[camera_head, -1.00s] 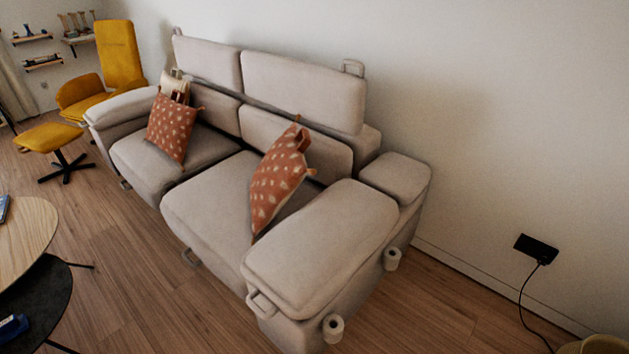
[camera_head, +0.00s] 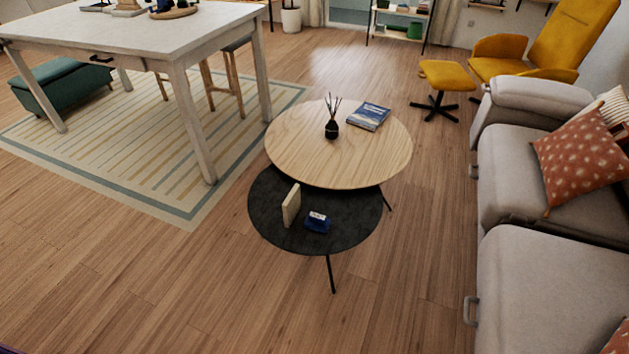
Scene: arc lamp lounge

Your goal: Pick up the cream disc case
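A thin cream case (camera_head: 291,206) stands upright on edge on the low black round table (camera_head: 272,226), towards its left side; it looks like the cream disc case. A small blue item (camera_head: 317,222) lies just to its right on the same table, apart from it. My gripper is not in view.
A taller round wooden table (camera_head: 385,157) overlaps the black one behind, bearing a dark reed diffuser (camera_head: 332,130) and a blue book (camera_head: 369,117). The grey sofa (camera_head: 550,290) stands at right, a white table (camera_head: 130,35) at upper left. The wooden floor in front is clear.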

